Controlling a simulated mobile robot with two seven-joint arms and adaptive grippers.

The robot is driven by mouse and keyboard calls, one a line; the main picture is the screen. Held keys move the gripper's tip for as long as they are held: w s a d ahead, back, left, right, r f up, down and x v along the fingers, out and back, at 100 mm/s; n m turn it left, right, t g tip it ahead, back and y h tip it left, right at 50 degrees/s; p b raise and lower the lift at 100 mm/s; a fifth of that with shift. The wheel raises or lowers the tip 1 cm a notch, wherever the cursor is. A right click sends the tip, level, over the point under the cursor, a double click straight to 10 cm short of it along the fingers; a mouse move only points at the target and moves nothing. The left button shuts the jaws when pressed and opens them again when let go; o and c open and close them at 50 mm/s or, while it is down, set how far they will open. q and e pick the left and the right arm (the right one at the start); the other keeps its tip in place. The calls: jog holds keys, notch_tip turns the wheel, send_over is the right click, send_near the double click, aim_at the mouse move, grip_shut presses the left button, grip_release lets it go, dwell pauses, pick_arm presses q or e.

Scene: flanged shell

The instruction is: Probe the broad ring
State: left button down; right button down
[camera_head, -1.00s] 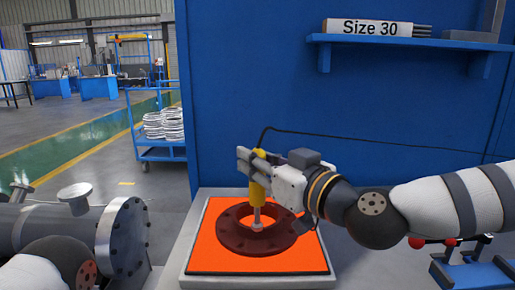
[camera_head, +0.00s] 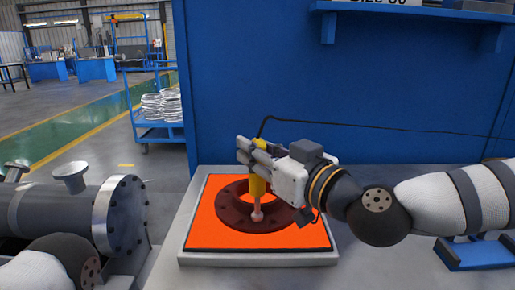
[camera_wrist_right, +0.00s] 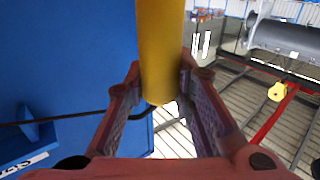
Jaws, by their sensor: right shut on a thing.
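The broad ring (camera_head: 234,217) is a dark red flat flange with bolt holes, lying on an orange mat (camera_head: 207,238). My right gripper (camera_head: 256,165) is shut on a yellow probe (camera_head: 257,186) and holds it upright over the ring. The probe's pale tip (camera_head: 257,215) shows against the near part of the ring; I cannot tell whether it touches. In the right wrist view the yellow probe (camera_wrist_right: 162,50) stands between the fingers of my right gripper (camera_wrist_right: 160,95). My left gripper is not in view; only part of my left arm shows at lower left.
A grey flanged shell (camera_head: 70,212) lies at the left. A black cable (camera_head: 370,127) runs from the probe along the blue wall (camera_head: 400,90). A blue stand (camera_head: 475,252) sits at the right. A blue trolley (camera_head: 160,132) stands behind.

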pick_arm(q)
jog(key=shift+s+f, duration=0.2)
pick_arm(e)
jog(key=shift+f, duration=0.6)
dwell(0.8)
